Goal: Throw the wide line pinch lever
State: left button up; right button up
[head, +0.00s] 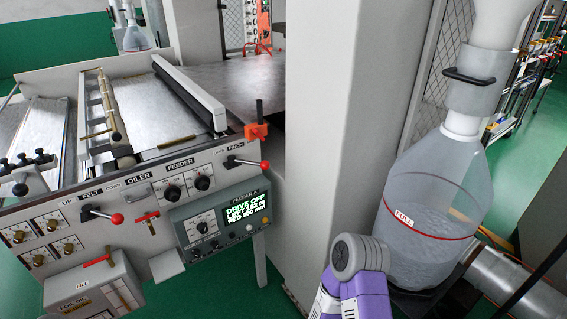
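The pinch lever is on the upper right of the slanted machine panel (150,185), below the label PINCH. Its short black arm points right and ends in a red ball knob (265,165). A similar felt lever with a red knob (117,218) sits further left, between UP and DOWN labels. Neither of my grippers shows. A purple and grey link of one of my arms stands at the bottom middle, well right of the panel and apart from the lever.
A display box (222,222) reading DRIVE OFF sits below the pinch lever. A grey column (322,130) and a large clear bag (432,215) marked FULL stand to the right. Green floor (205,290) shows below the panel.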

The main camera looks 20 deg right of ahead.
aim_at(264, 165)
jog(key=z, duration=0.2)
jog(key=i, duration=1)
